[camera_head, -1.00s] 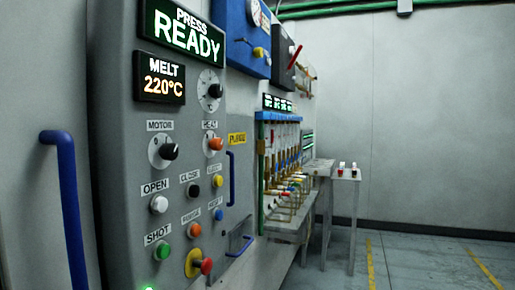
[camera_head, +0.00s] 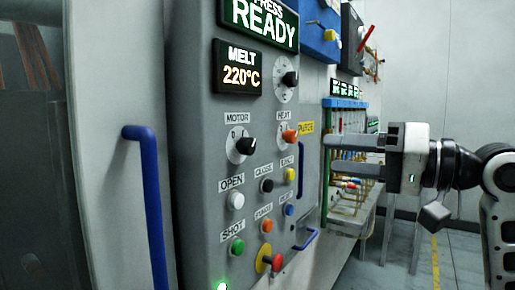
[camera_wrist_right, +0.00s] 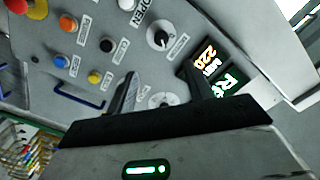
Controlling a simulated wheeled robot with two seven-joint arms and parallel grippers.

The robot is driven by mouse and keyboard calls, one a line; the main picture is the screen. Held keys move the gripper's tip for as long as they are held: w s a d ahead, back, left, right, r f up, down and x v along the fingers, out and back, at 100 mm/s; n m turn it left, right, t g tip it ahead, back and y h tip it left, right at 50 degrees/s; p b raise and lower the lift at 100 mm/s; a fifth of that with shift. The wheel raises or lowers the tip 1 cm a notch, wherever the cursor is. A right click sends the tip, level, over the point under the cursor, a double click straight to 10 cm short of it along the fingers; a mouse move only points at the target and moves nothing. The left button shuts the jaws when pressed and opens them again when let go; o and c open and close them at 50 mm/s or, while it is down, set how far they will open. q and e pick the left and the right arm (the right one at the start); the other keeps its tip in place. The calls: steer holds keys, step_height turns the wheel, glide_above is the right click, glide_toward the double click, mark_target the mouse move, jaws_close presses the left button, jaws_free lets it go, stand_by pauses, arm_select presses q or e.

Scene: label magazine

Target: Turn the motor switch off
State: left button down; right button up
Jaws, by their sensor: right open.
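The motor switch (camera_head: 245,147) is a black knob on a round white dial, under the MOTOR label on the grey press panel. In the right wrist view the motor switch (camera_wrist_right: 160,38) shows above the fingers; its set position is too small to read surely. My right gripper (camera_head: 328,155) comes in from the right in the head view, its two fingers apart and empty. It is to the right of the motor switch, not touching it. In the right wrist view the gripper (camera_wrist_right: 162,82) is open with a white dial between the fingers. My left gripper is not in view.
The orange HEAT knob (camera_head: 290,137) is just right of the motor switch. Several push buttons sit below, with a red emergency-style knob (camera_head: 277,262) at the bottom. A blue handle (camera_head: 150,205) stands out at the left. A pipe rack (camera_head: 345,103) is behind the gripper.

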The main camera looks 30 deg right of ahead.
mark_target(252, 146)
steer(key=p+x, duration=0.5)
steer(key=x, duration=0.9)
steer(key=shift+w+a+r, duration=0.15)
steer(key=shift+r, duration=0.05)
steer(key=shift+w+a+f, duration=0.1)
steer(key=shift+w+a, duration=0.2)
steer(key=shift+w, duration=0.25)
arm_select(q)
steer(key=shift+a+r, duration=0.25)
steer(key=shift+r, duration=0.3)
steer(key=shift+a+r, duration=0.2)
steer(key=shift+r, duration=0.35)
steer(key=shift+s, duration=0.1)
arm_select(e)
steer(key=c, duration=1)
